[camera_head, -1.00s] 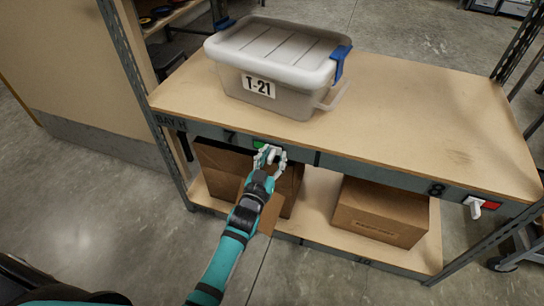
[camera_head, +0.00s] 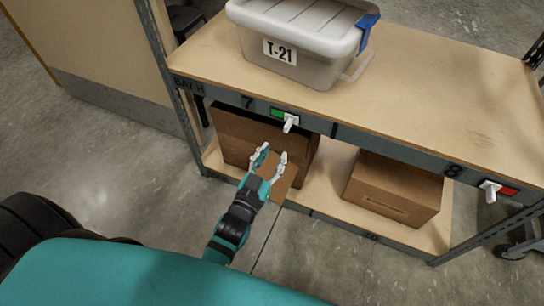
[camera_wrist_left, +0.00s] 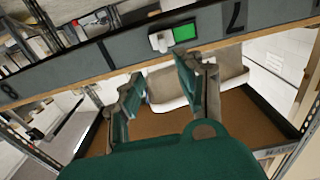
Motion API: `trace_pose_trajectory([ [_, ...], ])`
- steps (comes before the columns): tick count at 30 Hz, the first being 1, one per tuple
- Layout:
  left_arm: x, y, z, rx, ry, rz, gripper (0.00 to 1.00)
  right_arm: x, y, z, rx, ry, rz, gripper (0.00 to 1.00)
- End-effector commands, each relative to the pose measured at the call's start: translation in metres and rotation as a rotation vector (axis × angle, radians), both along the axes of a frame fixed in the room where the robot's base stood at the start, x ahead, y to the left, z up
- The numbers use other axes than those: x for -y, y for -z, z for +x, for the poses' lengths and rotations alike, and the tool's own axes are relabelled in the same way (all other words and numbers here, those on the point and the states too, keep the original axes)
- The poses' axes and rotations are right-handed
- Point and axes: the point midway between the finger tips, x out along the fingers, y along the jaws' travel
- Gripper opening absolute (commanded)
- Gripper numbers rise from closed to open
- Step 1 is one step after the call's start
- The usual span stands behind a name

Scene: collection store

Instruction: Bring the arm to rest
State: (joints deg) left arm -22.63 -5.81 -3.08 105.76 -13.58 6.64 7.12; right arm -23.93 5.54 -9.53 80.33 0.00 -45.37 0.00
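My left gripper (camera_head: 268,160) is open and empty in the head view, in front of the shelf unit and below the label 7. Its two fingers also show spread apart in the left wrist view (camera_wrist_left: 165,88). The white switch under label 7 (camera_head: 290,121) has a green patch beside it and stands a little apart from the fingertips. It also shows in the left wrist view (camera_wrist_left: 160,41). My right gripper is not in view.
A grey lidded bin marked T-21 (camera_head: 305,50) stands on the upper shelf (camera_head: 430,90). Cardboard boxes (camera_head: 395,187) sit on the lower shelf. A second switch (camera_head: 490,190) with a red patch is under label 8. Open concrete floor lies in front.

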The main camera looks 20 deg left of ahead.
Motion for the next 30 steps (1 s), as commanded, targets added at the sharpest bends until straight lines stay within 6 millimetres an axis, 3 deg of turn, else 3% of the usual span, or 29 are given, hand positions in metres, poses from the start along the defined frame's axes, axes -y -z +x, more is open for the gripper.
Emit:
trace_pose_trajectory([
  [16,0.000,0.000,-0.002,-0.001,0.000,0.000,0.37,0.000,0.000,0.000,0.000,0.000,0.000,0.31],
  [19,0.000,0.012,-0.003,-0.037,0.003,0.002,0.37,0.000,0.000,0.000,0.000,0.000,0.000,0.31],
  [23,0.002,0.067,-0.013,-0.209,0.017,0.016,0.37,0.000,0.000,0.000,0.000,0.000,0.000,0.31],
  [25,0.002,0.113,-0.028,-0.357,0.029,0.031,0.37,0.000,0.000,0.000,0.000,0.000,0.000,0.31],
  [27,0.001,0.162,-0.051,-0.523,0.043,0.051,0.37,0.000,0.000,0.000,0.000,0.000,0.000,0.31],
  [30,-0.003,0.220,-0.089,-0.740,0.062,0.079,0.37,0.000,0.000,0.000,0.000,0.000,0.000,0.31],
])
